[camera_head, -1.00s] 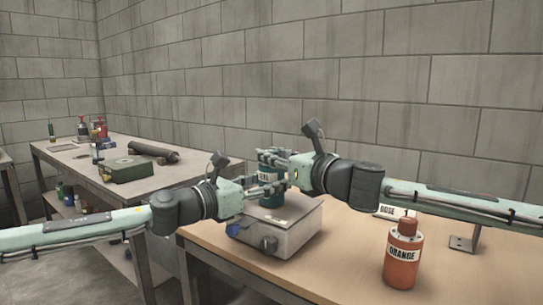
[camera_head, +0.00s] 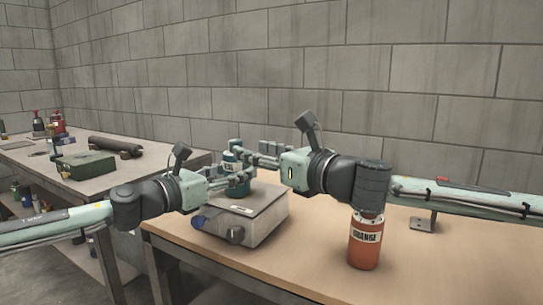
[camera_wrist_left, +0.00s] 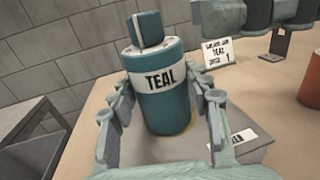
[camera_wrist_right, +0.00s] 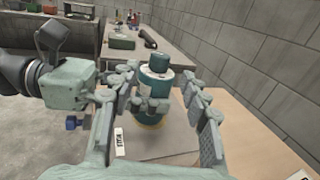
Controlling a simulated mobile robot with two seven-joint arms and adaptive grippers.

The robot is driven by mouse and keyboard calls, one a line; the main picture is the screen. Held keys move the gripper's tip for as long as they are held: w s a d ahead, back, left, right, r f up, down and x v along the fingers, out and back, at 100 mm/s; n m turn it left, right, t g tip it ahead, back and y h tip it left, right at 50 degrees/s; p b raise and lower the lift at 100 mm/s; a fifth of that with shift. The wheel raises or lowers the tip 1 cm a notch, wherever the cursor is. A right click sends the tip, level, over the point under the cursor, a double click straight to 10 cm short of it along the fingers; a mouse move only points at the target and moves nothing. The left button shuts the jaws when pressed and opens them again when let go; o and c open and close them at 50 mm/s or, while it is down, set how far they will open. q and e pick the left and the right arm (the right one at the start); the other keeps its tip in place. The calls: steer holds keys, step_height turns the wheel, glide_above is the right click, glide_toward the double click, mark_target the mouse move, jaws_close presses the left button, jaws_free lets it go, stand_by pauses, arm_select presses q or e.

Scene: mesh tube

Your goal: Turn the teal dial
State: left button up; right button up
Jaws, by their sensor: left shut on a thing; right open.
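The teal canister (camera_head: 231,161) stands upright on a grey metal box (camera_head: 262,218); its white "TEAL" label (camera_wrist_left: 161,80) shows in the left wrist view. The teal dial (camera_wrist_left: 146,29) is the blocky knob on its top, also seen in the right wrist view (camera_wrist_right: 158,62). My left gripper (camera_head: 243,180) is shut on the canister's body, with a finger on each side. My right gripper (camera_head: 262,152) is open and empty, to the right of the canister in the head view. In the right wrist view its spread fingers (camera_wrist_right: 160,100) frame the canister from a short distance.
An orange bottle (camera_head: 365,245) stands on the wooden table (camera_head: 440,265), right of the box. A metal stand (camera_head: 425,222) is behind it. A printed card (camera_wrist_left: 217,53) shows in the left wrist view. A side bench (camera_head: 180,165) holds a green case (camera_head: 85,165). The table's front right is clear.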

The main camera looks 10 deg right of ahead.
steer(key=v, duration=0.5)
arm_select(q)
steer(key=o, duration=1.3)
steer(key=shift+o, duration=0.2)
